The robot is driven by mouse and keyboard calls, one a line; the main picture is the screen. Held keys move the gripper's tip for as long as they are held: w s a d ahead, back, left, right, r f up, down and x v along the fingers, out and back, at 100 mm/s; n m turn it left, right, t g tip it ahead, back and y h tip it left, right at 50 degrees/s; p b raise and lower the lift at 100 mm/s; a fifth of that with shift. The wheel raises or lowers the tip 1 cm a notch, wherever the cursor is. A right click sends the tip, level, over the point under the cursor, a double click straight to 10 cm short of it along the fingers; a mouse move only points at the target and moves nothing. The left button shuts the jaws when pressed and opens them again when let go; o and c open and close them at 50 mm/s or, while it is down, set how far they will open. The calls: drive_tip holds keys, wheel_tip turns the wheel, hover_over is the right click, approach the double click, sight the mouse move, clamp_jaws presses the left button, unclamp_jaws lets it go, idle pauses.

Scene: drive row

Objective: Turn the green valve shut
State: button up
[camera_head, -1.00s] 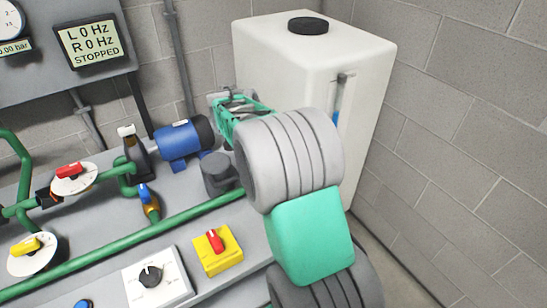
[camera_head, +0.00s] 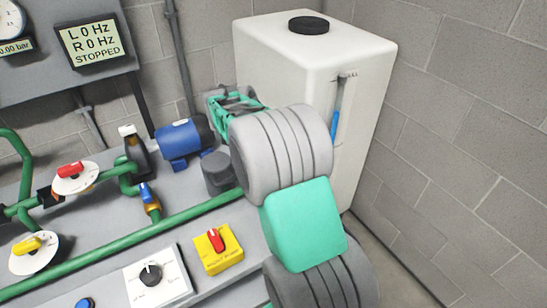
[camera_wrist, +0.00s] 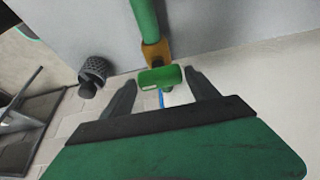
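The green valve's handle (camera_wrist: 159,78) shows in the wrist view as a short green bar on a brass-coloured body (camera_wrist: 155,54), below a green pipe (camera_wrist: 144,20). My gripper (camera_wrist: 162,80) is open, with one dark finger to the left of the handle and one to the right. Gaps show between the handle and both fingers, and I cannot tell how deep the handle sits between them. In the head view my gripper (camera_head: 236,101) is beyond my wrist, near the white tank. The green valve does not show there.
The white tank (camera_head: 290,65) stands behind my arm, against the block wall (camera_head: 470,120). A blue motor (camera_head: 178,139) and a dark grey cylinder (camera_head: 217,172) are close to the left of my arm. A yellow box with a red switch (camera_head: 218,262) sits nearer on the bench.

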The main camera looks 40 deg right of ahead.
drive_tip(key=shift+o, duration=1.1)
drive_tip(key=p+v, duration=0.1)
drive_tip(key=v, duration=0.6)
drive_tip(key=shift+r, duration=0.35)
drive_tip(key=shift+a, duration=0.15)
